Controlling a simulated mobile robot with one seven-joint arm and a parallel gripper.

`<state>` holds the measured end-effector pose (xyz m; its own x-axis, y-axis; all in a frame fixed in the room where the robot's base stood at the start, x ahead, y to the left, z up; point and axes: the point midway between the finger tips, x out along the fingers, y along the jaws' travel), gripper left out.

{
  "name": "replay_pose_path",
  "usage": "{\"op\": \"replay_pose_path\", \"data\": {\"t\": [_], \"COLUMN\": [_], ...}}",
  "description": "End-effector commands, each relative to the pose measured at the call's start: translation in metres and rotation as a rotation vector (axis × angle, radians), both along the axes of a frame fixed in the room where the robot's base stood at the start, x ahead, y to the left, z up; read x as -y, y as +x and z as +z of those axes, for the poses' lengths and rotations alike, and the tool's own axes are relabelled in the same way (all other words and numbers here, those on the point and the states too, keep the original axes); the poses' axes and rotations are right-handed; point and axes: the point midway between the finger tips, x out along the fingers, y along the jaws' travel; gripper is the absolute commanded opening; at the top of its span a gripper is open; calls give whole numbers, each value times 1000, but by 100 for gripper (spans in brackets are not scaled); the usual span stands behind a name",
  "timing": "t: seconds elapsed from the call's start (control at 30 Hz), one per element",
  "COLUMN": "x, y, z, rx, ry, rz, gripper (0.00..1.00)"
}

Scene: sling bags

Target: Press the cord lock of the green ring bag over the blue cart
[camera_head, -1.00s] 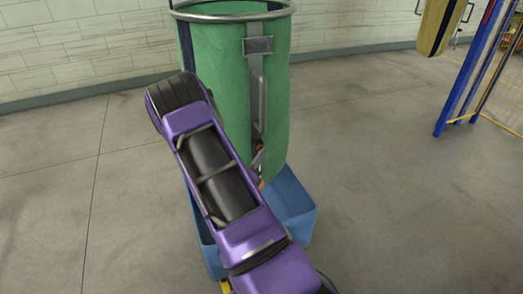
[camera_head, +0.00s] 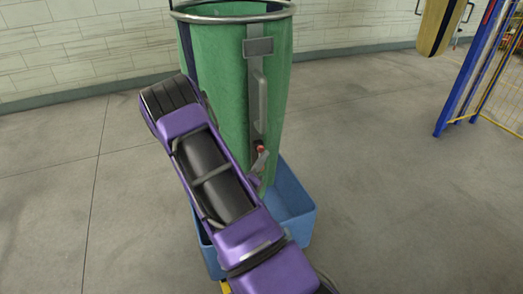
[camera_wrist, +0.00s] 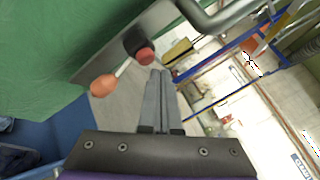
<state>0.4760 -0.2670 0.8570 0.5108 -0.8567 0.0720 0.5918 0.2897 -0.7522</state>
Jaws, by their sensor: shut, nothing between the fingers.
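The green bag (camera_head: 222,75) hangs from a metal ring (camera_head: 232,14) above the blue cart (camera_head: 293,205). Its cord lock (camera_wrist: 137,42) is a dark body with a red button; the red shows in the head view (camera_head: 260,149). A pale cord runs from the lock to an orange end piece (camera_wrist: 103,86). My gripper (camera_wrist: 158,72) is shut and empty, its fingertips close beside and just below the red button in the wrist view. I cannot tell whether they touch it. In the head view my purple arm hides part of the bag and cart.
A grey handle (camera_head: 260,100) runs down the bag's front above the lock. A yellow-brown bag (camera_head: 440,25) hangs at the upper right beside a blue post and yellow fencing (camera_head: 503,90). The floor right of the cart is clear.

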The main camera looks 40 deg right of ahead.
Motion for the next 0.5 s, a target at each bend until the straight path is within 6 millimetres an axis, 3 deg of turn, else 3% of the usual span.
{"op": "replay_pose_path", "data": {"t": [0.33, 0.5], "x": [0, -4], "y": [-3, -16], "z": [0, 0], "rx": [-1, -4], "ry": [0, 0], "rz": [-1, 0], "gripper": [0, 0]}}
